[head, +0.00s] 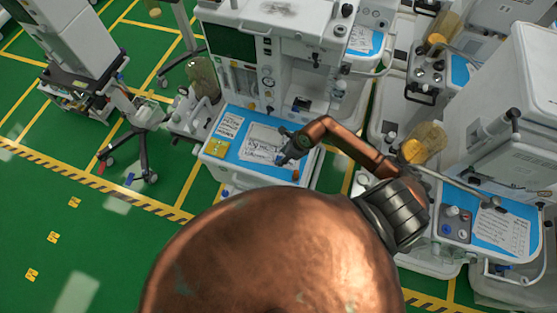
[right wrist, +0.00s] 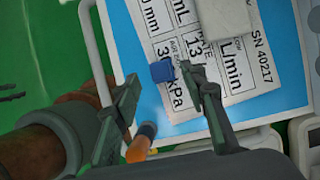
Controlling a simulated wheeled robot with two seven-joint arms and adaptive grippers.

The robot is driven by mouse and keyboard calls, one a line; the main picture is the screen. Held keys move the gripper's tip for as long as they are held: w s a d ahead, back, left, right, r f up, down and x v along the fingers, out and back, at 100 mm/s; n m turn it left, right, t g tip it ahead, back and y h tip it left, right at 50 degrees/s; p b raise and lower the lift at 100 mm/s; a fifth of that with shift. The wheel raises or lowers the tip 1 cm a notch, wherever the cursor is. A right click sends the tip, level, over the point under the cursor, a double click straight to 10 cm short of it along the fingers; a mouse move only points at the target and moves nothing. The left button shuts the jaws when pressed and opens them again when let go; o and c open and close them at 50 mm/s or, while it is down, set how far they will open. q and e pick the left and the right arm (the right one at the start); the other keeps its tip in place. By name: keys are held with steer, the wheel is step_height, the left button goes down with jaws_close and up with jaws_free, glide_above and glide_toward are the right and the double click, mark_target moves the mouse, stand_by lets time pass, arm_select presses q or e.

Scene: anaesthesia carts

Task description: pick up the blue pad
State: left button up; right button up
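A small blue block-like pad (right wrist: 162,72) lies on printed label sheets (right wrist: 205,55) on the cart's blue worktop. My right gripper (right wrist: 158,76) is open, with one finger on each side of the pad in the right wrist view. The right finger looks close to the pad, and a gap shows on the left. I cannot tell whether they touch. In the head view my right gripper (head: 290,148) is over the right part of the blue worktop (head: 228,150), and the pad is hard to make out there. My left gripper is not in view.
An orange-tipped cylinder (right wrist: 140,143) is near the fingers, beside the worktop's edge. A yellow item (head: 216,148) lies at the worktop's left. The anaesthesia machine (head: 285,60) rises behind. Another cart (head: 500,230) stands to the right.

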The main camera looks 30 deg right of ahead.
mark_target(280, 158)
steer(key=p+x, duration=0.1)
steer(key=x, duration=0.3)
steer(key=shift+c, duration=0.2)
jaws_close()
